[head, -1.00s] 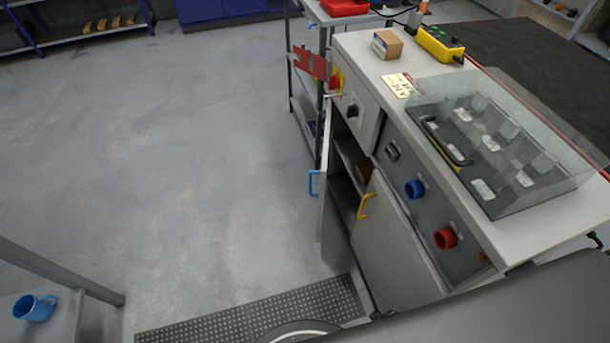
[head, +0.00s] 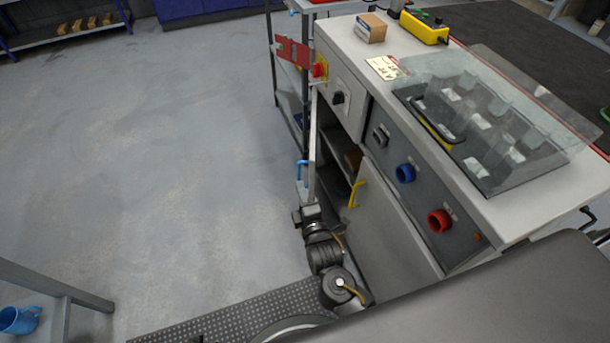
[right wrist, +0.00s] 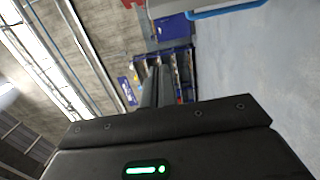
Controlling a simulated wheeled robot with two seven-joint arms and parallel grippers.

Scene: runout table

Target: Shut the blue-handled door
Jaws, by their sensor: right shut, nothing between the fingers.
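The blue-handled door (head: 312,140) stands open on the left of the cabinet, seen nearly edge-on in the head view. Its blue handle (head: 302,168) faces left, away from the opening. My right gripper (head: 305,208) is just below the handle, beside the door's lower part; its fingertips are hard to make out there. In the right wrist view my gripper's dark fingers (right wrist: 157,82) are together and empty. The blue handle (right wrist: 228,9) shows at the top, apart from the fingers. My left gripper is out of view.
The yellow-handled door (head: 385,225) is beside the open compartment, its yellow handle (head: 356,193) near the gap. A shelf frame (head: 288,90) stands behind the cabinet. The floor (head: 170,170) left of the door is clear. A perforated step plate (head: 235,312) lies in front.

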